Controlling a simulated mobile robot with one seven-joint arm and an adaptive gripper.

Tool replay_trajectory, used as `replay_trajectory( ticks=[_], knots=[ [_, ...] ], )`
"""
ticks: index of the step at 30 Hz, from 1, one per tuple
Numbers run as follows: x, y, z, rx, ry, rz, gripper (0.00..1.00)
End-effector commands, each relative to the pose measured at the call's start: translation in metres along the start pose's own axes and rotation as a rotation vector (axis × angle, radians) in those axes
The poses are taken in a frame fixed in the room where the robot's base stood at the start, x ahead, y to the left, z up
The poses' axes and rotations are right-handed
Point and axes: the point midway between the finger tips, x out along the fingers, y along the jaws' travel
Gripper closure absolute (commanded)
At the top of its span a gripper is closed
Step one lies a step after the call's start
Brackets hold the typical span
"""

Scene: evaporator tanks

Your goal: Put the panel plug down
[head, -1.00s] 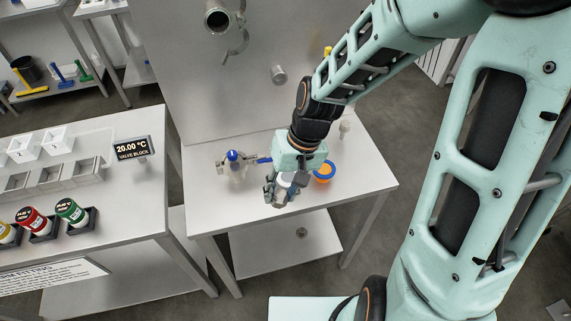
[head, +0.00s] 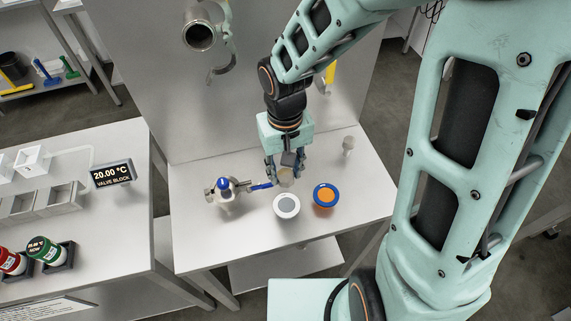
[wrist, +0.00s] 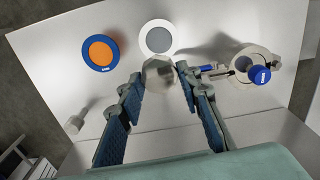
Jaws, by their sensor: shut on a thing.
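The wrist view shows the plug (wrist: 158,76) between the blue-padded fingers, close to the white ring (wrist: 158,37). The fingers partly hide the plug. I cannot tell whether its underside touches the table.
An orange disc with a blue rim (head: 325,195) lies right of the white ring. A steel valve with blue parts (head: 228,192) stands left. A small metal knob (head: 348,143) stands at the back right. An upright panel (head: 180,100) with a pipe opening (head: 198,37) rises behind.

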Motion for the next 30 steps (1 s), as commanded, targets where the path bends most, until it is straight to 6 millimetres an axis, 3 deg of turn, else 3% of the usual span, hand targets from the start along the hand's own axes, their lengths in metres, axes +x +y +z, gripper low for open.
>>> replay_trajectory(
  ticks=[1,6,12,22,30],
  knots=[
    [0.011,0.005,-0.012,0.003,-0.002,-0.002,1.0],
    [0.029,0.02,-0.051,0.002,-0.001,-0.002,1.0],
    [0.066,0.033,-0.082,0.001,-0.001,-0.002,1.0],
    [0.085,0.04,-0.101,0.0,0.0,-0.001,1.0],
    [0.119,0.042,-0.104,0.0,-0.001,-0.001,1.0]
  ],
)
